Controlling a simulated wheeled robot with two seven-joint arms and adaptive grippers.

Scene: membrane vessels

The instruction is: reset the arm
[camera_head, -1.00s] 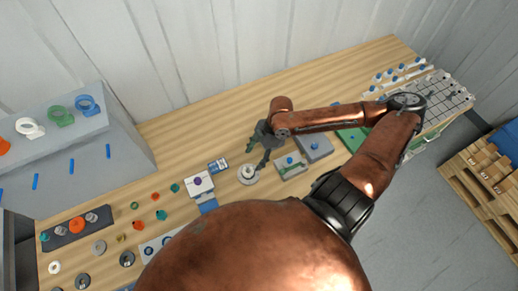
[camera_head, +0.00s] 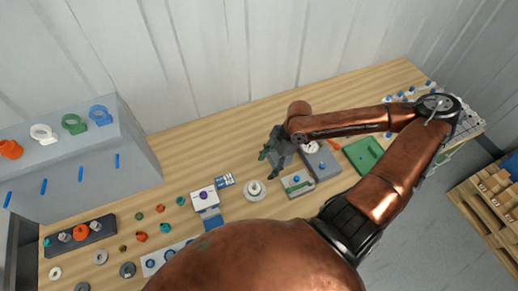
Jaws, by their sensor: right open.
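My right arm, copper-coloured, reaches in from the lower right and bends back over the wooden bench (camera_head: 224,150). Its dark right gripper (camera_head: 271,166) points down and to the left over the middle of the bench, open, with nothing seen between its fingers. Below it stands a round pale fixture (camera_head: 255,190), and to its right a grey block with a blue knob (camera_head: 297,184). My left gripper is not in view.
A grey rack at the left carries an orange ring (camera_head: 10,149), a white ring (camera_head: 43,134), a green ring (camera_head: 74,124) and a blue ring (camera_head: 101,115). A green tray (camera_head: 363,154) lies at the right. Wooden pallets (camera_head: 490,200) stand on the floor at the far right.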

